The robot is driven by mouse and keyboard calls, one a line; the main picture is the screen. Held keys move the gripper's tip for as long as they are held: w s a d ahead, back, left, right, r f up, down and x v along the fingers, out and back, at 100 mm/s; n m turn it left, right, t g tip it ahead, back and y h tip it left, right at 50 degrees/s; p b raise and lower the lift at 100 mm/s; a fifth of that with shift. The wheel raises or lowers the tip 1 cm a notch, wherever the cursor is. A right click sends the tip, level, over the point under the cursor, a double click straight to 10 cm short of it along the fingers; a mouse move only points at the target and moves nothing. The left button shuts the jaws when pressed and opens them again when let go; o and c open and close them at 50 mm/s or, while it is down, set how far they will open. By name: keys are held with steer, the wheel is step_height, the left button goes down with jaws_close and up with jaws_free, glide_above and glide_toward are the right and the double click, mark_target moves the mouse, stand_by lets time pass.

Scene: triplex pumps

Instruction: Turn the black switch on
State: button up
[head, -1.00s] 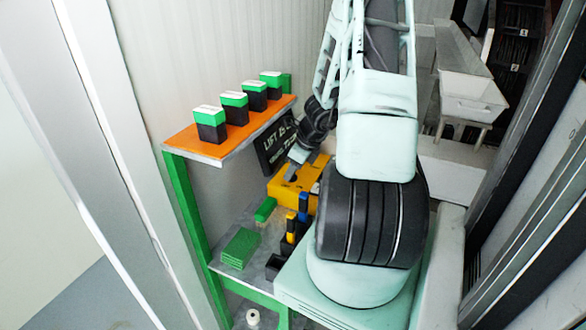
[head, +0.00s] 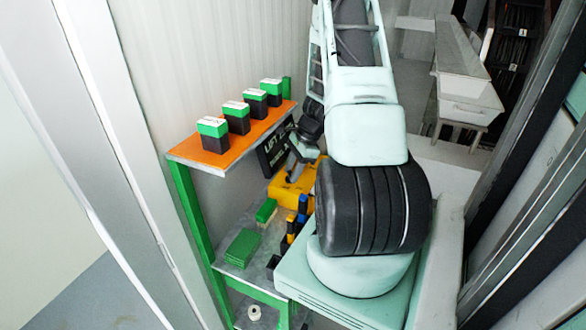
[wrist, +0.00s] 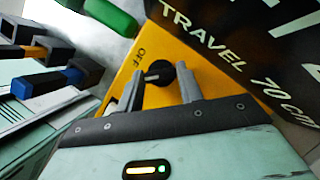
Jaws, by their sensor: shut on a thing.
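The black switch (wrist: 158,72) is a round knob on the yellow box (wrist: 183,62). In the wrist view it sits between the two fingers of my gripper (wrist: 160,84), which is shut on it. The word OFF is printed on the yellow face just left of and above the knob. In the head view the yellow box (head: 287,192) stands on the grey lower shelf, with my gripper (head: 296,172) reaching down onto it. The switch itself cannot be made out there.
A black sign (wrist: 262,45) with white lettering stands right behind the box. Green blocks (head: 240,248) and several blue, yellow and black items (head: 292,228) lie nearby. Green-and-black boxes (head: 236,118) line the orange shelf (head: 200,150) above.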

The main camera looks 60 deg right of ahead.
steer(key=shift+w+n+g+y, duration=0.1)
steer(key=shift+n+g+y, duration=0.25)
steer(key=shift+n, duration=1.15)
steer(key=o, duration=1)
steer(key=b+v, duration=0.3)
steer(key=v, duration=1.4)
steer(key=shift+w+d+r+b, duration=0.1)
steer(key=shift+d+r+b, duration=0.05)
steer(key=shift+r+b, duration=0.15)
